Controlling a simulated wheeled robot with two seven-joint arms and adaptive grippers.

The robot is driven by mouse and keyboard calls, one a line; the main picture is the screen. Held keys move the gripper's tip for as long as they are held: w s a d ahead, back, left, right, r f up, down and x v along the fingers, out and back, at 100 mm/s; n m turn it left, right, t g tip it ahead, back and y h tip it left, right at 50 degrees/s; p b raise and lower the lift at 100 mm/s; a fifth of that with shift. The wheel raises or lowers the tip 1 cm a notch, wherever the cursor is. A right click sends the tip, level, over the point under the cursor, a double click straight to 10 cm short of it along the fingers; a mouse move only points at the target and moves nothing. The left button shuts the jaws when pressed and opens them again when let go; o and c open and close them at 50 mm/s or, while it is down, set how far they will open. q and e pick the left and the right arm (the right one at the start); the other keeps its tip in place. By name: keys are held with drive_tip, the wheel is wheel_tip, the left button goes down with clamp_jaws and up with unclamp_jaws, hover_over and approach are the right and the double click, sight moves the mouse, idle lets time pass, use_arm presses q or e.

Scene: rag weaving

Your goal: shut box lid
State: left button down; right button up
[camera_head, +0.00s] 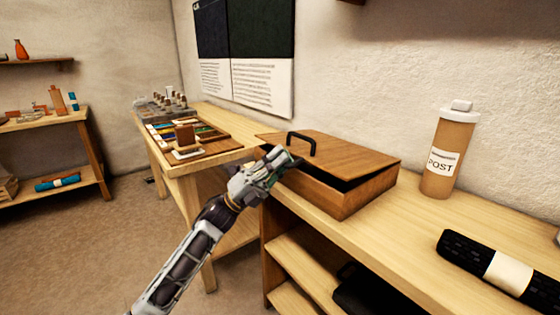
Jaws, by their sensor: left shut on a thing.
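A brown wooden box (343,203) stands on the light wooden bench. Its flat wooden lid (350,155) has a black arched handle (301,144) near its left side. The lid lies low over the box, and a dark gap shows between lid and walls at the front and right, so it is slightly ajar. My left gripper (282,163) is at the lid's front left edge, shut on that edge; its fingertips partly hide the contact and the box's front left corner. My right gripper is not in view.
A brown bottle labelled POST (449,155) stands right of the box, and a black roll with a pale band (495,267) lies at the front right. A tray of coloured pieces (200,135) is on the left bench. Open shelves are below the box.

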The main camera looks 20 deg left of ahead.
use_arm(q)
drive_tip(key=shift+s+d+f+m+g+h+b, duration=0.1)
drive_tip(key=shift+s+f+m+g+h+b, duration=0.1)
drive_tip(key=shift+f+m+g+h+b, duration=0.6)
drive_tip(key=shift+f+t, duration=0.3)
drive_tip(key=c, duration=1.8)
unclamp_jaws()
drive_tip(key=v, duration=1.2)
drive_tip(key=shift+a, duration=0.3)
